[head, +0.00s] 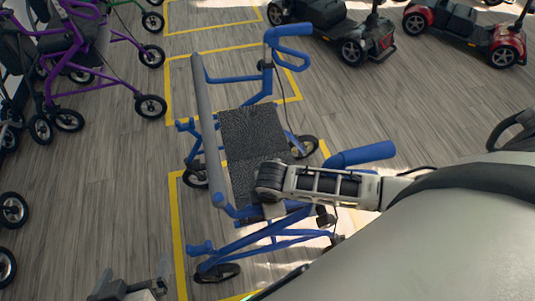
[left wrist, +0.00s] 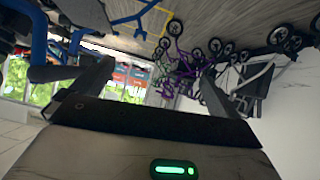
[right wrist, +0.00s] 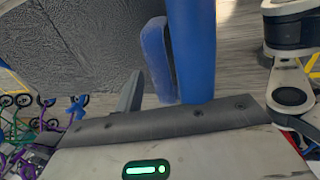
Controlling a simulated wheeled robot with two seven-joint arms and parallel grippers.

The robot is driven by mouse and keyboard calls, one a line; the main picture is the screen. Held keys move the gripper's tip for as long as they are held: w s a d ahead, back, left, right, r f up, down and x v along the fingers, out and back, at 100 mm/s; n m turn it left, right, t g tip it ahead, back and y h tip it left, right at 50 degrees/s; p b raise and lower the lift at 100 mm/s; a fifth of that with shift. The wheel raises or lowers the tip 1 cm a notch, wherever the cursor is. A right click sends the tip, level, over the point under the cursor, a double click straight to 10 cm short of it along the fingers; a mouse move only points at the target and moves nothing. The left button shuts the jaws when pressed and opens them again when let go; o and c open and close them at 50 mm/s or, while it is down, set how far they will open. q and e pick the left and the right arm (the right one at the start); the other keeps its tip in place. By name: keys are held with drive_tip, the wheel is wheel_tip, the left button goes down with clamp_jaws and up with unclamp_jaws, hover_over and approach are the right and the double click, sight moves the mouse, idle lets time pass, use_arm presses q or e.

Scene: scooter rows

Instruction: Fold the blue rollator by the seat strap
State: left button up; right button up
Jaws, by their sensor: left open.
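The blue rollator (head: 243,78) stands unfolded in the middle of the head view, its dark textured seat (head: 250,130) spread flat. I cannot make out a separate seat strap. My right arm reaches in from the right, its wrist over the near part of the seat; its gripper is hidden there. In the right wrist view one right finger (right wrist: 130,92) shows close to a blue tube (right wrist: 192,50), with the seat (right wrist: 75,45) beyond; the other finger is hidden. My left gripper (head: 128,287) is at the bottom left, apart from the rollator; its fingers are spread and empty in the left wrist view (left wrist: 156,72).
Yellow floor lines (head: 176,225) mark the bay around the rollator. A purple rollator (head: 85,55) and several wheels line the left side. A dark scooter (head: 335,28) and a red scooter (head: 470,35) stand at the back right. Floor left of the rollator (head: 110,190) is clear.

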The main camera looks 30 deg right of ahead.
clamp_jaws()
drive_tip(key=shift+w+d+r+p, duration=0.1)
drive_tip(key=shift+w+r+p, duration=0.25)
drive_tip(key=shift+r, duration=0.1)
use_arm(q)
drive_tip(key=b, duration=0.2)
drive_tip(key=f+b, duration=0.1)
drive_tip(key=b, duration=0.2)
drive_tip(key=shift+s+d+f+n+h, duration=0.15)
drive_tip(key=shift+d+f+n+h, duration=0.05)
drive_tip(key=shift+f+n+h, duration=0.1)
use_arm(e)
drive_tip(key=w+d+r+g, duration=0.1)
drive_tip(key=w+d+r, duration=0.2)
drive_tip(key=w+r, duration=0.6)
drive_tip(key=w+d+r+g, duration=0.1)
drive_tip(key=w+d+r, duration=0.3)
drive_tip(key=w+r, duration=0.6)
drive_tip(key=w, duration=0.5)
drive_tip(key=shift+w+d+g+y, duration=0.25)
drive_tip(key=shift+w+g+y, duration=0.05)
drive_tip(key=shift+w, duration=0.1)
use_arm(q)
drive_tip(key=shift+r, duration=0.1)
drive_tip(key=shift+r+t, duration=0.1)
drive_tip(key=shift+t, duration=0.2)
